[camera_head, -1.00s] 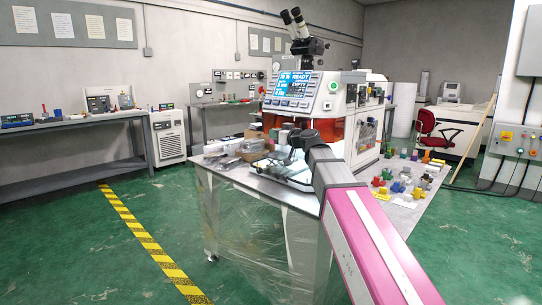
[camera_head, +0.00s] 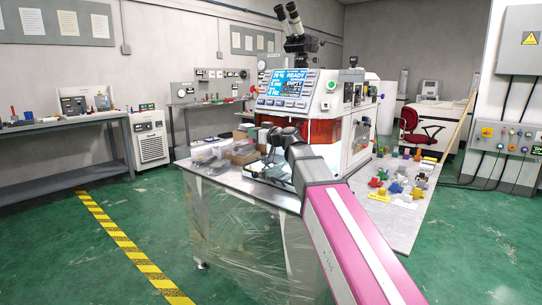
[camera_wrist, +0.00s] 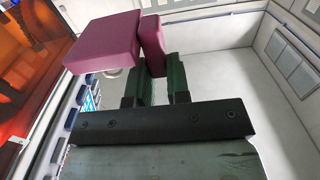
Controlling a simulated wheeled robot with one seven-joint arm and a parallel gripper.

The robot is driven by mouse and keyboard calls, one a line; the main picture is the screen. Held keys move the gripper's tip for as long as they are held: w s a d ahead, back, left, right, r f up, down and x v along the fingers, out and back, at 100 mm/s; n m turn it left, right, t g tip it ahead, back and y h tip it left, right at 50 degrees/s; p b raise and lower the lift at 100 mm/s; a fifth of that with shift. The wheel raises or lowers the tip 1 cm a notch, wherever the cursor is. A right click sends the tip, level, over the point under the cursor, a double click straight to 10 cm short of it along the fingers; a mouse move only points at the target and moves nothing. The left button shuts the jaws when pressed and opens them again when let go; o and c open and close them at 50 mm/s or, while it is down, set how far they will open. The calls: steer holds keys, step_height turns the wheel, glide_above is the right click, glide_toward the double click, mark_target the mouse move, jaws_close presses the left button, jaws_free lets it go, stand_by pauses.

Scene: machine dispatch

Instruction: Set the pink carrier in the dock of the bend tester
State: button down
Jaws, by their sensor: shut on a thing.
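In the wrist view a pink carrier (camera_wrist: 103,44), a flat block with an upright tab, is held by my gripper (camera_wrist: 158,74). The green fingers are shut on its tab. In the head view my arm reaches toward the front of a white machine (camera_head: 310,100) with a blue screen reading READY. My arm hides the gripper's fingers and the carrier there. In the wrist view an orange window (camera_wrist: 25,60) of the machine shows at the left, beside the carrier. I cannot make out the dock in either view.
The machine stands on a table (camera_head: 400,213) with plastic sheeting around its legs. Cardboard boxes (camera_head: 243,152) lie left of the machine. Several small coloured parts (camera_head: 395,185) stand on the table at right. The green floor (camera_head: 60,250) at left is clear.

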steer(key=w+d+f, duration=0.4)
steer(key=w, duration=0.1)
steer(key=w+d+f, duration=0.1)
steer(key=w+d, duration=0.1)
steer(key=w, duration=0.1)
steer(key=shift+f, duration=2.25)
steer(key=shift+f, duration=0.2)
steer(key=c, duration=1.1)
jaws_free()
